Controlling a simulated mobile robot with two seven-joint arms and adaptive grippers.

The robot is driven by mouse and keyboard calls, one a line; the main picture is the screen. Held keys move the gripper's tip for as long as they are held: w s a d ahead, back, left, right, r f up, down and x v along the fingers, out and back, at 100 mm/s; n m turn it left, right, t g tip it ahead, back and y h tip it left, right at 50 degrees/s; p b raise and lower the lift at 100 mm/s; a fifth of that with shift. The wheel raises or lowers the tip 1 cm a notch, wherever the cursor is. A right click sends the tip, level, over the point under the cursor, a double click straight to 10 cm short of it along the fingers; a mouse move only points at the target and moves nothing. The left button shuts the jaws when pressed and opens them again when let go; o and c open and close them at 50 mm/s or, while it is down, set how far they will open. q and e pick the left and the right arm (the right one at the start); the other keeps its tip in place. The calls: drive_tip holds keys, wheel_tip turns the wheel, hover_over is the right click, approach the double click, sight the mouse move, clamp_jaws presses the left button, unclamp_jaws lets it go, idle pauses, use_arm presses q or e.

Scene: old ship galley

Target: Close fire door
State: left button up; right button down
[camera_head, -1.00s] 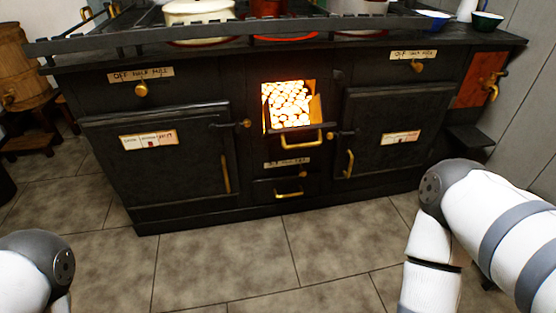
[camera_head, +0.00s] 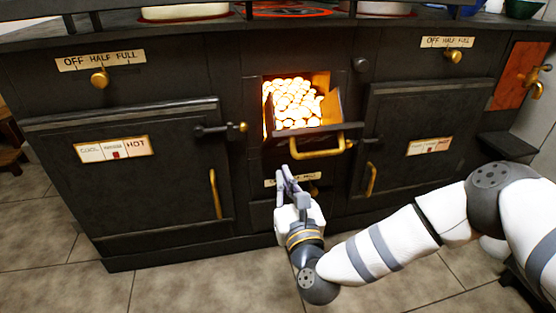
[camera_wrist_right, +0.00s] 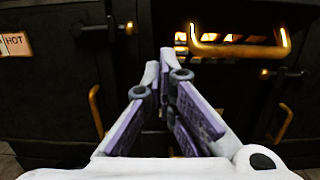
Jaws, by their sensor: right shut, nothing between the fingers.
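The fire door (camera_head: 306,139) is a dark flap at the middle of the black stove, tilted open outward at the top. Its brass handle (camera_head: 320,152) runs across its front, and glowing coals (camera_head: 292,103) show in the opening behind it. In the right wrist view the brass handle (camera_wrist_right: 238,48) is above and right of the fingers. My right gripper (camera_head: 282,172) is shut and empty, just below and left of the handle, apart from it in the wrist view. It also shows in the wrist view (camera_wrist_right: 168,55). My left gripper is out of view.
The left oven door (camera_head: 140,190) and right oven door (camera_head: 415,125) are shut, with brass handles. A latch (camera_head: 222,129) juts out left of the fire opening. A label and drawer sit behind my gripper. Tiled floor (camera_head: 60,235) is clear in front.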

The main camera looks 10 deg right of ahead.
drive_tip(key=w+r, duration=0.2)
drive_tip(key=w, duration=0.1)
drive_tip(key=w+r, duration=0.1)
drive_tip(key=w, duration=0.1)
drive_tip(key=shift+a+r, duration=0.1)
drive_tip(key=shift+r, duration=0.1)
